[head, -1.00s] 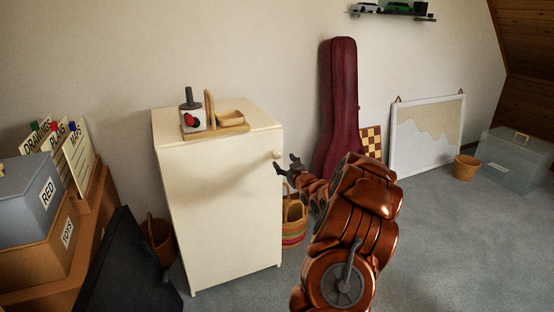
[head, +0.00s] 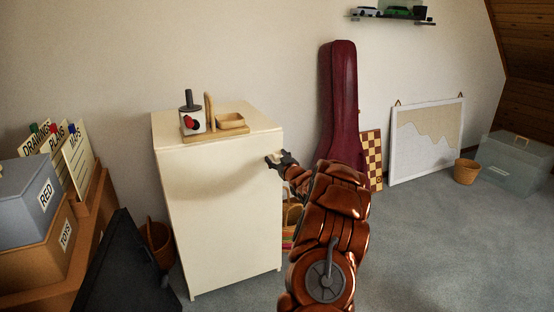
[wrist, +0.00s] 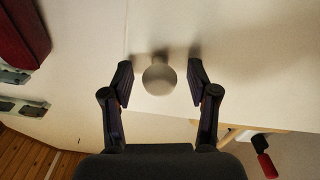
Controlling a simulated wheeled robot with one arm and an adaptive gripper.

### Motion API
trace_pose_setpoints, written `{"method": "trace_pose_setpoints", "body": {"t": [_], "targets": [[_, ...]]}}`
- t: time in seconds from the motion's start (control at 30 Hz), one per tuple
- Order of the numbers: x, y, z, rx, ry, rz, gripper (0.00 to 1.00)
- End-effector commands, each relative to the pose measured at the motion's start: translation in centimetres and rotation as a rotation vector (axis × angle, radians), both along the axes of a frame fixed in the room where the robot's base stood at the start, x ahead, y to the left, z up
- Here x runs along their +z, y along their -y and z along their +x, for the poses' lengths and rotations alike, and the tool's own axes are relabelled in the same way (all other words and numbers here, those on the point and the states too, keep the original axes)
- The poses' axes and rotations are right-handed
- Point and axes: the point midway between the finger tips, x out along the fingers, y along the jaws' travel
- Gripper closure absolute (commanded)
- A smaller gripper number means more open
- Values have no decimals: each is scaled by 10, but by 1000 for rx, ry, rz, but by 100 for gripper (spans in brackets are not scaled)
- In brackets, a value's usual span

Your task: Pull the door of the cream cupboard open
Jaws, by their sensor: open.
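The cream cupboard (head: 215,215) stands against the wall, and its door looks shut. The door's round knob (wrist: 159,79) shows in the wrist view, centred between my two fingers. My gripper (head: 273,160) is at the upper right of the cupboard front in the head view. It is open, with one finger on each side of the knob (wrist: 159,79) and a gap on both sides. In the head view the gripper hides the knob.
A maroon instrument case (head: 340,105) leans behind my arm.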

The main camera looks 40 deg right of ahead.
Motion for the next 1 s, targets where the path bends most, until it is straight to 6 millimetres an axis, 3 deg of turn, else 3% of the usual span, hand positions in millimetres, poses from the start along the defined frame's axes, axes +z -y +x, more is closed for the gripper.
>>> {"method": "trace_pose_setpoints", "body": {"t": [0.1,0.67,1.0], "targets": [[0,0,0,0,0,0,43],[0,0,0,0,-1,-1,100],[0,0,0,0,0,-1,100]]}}
